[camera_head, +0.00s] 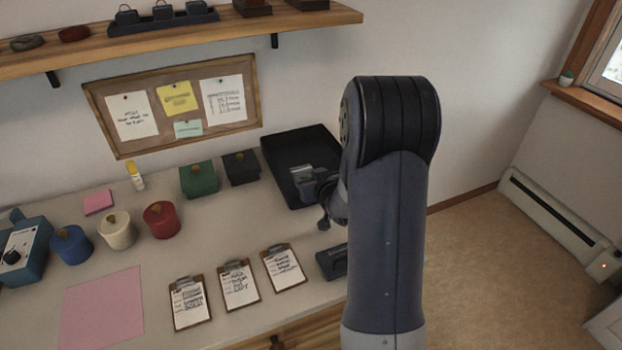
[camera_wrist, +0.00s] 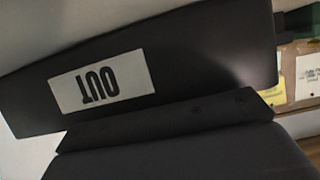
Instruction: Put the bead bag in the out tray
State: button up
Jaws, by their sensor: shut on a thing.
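The out tray (camera_head: 285,150) is a black, shallow tray at the back right of the worktop. In the wrist view its dark wall (camera_wrist: 215,62) fills the middle, with a white OUT label (camera_wrist: 101,82) appearing upside down. My gripper (camera_head: 304,178) is over the tray in the head view, partly behind my own arm. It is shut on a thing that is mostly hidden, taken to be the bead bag. Its shape and colour are not clear in either view. I cannot tell whether it touches the tray floor.
Green (camera_head: 199,180) and black (camera_head: 241,168) boxes stand left of the tray. Several clipboards (camera_head: 238,286) lie in front; a black object (camera_head: 331,262) sits near the edge. A shelf (camera_head: 180,36) hangs above.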

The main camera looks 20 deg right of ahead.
jog(key=o, duration=1)
jog(key=shift+o, duration=0.2)
jog(key=shift+r, duration=0.15)
jog(key=shift+r+p, duration=0.7)
jog(key=shift+p, duration=0.25)
jog(key=v, duration=1.2)
jog(key=shift+f, duration=0.25)
